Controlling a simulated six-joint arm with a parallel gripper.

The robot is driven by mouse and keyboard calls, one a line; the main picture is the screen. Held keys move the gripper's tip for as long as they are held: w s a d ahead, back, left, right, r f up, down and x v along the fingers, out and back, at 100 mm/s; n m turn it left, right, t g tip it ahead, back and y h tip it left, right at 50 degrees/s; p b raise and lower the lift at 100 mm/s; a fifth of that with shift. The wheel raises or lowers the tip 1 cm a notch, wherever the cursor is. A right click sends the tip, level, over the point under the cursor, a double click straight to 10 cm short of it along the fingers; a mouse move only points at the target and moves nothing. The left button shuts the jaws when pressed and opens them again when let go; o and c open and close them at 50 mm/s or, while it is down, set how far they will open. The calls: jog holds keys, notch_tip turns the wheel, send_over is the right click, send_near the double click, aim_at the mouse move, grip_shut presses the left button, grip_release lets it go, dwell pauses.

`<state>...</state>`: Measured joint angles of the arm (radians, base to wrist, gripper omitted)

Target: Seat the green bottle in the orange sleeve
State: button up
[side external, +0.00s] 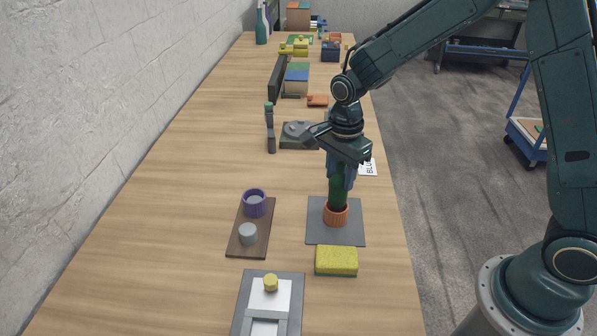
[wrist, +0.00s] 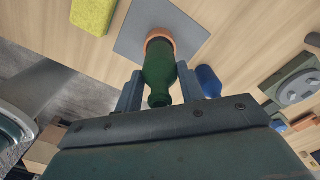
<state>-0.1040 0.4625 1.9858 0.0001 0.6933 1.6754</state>
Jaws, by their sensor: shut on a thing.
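The green bottle (side external: 338,194) stands upright with its lower end inside the orange sleeve (side external: 336,216). The sleeve sits on a grey square mat (side external: 318,234). In the wrist view the bottle (wrist: 160,72) shows with its foot within the ring of the sleeve (wrist: 158,35). How deep the bottle sits in the sleeve is hidden. My gripper (side external: 341,172) is above the sleeve and shut on the upper part of the bottle. In the wrist view the two fingers of my gripper (wrist: 160,90) lie on either side of the bottle.
A yellow sponge (side external: 337,261) lies in front of the mat. A brown board (side external: 238,238) with a purple ring (side external: 255,204) and a grey peg (side external: 248,233) is to the left. Several items stand further back.

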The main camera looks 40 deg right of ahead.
aim_at(338, 191)
jog(key=shift+f, duration=0.45)
dwell(0.4)
jog(key=shift+f, duration=2.3)
jog(key=shift+f, duration=0.2)
jog(key=o, duration=1.1)
jog(key=shift+o, duration=0.2)
jog(key=shift+r, duration=0.25)
jog(key=shift+r, duration=4.85)
